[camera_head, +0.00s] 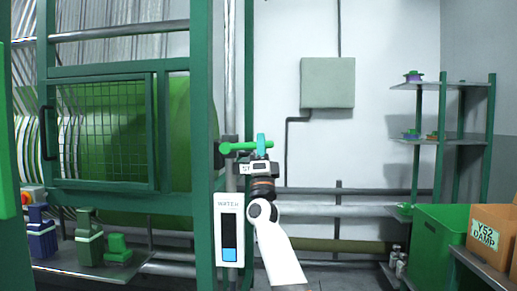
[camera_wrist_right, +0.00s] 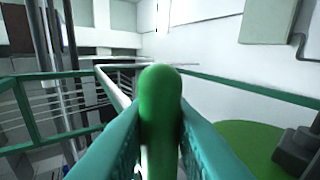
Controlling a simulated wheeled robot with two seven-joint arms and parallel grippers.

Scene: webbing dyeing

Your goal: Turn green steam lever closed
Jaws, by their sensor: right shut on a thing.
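The green steam lever (camera_head: 238,147) is a rounded bar on the pipe beside the green machine frame. A label below the lever is partly hidden by my wrist. My left gripper is not in view.
A white WATER panel (camera_head: 229,205) hangs just below and left of my wrist. The green frame post (camera_head: 203,120) stands close to the left. Pipes (camera_head: 340,209) run along the wall. A shelf (camera_head: 440,84), a green bin (camera_head: 432,245) and an orange box (camera_head: 490,238) stand at right.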

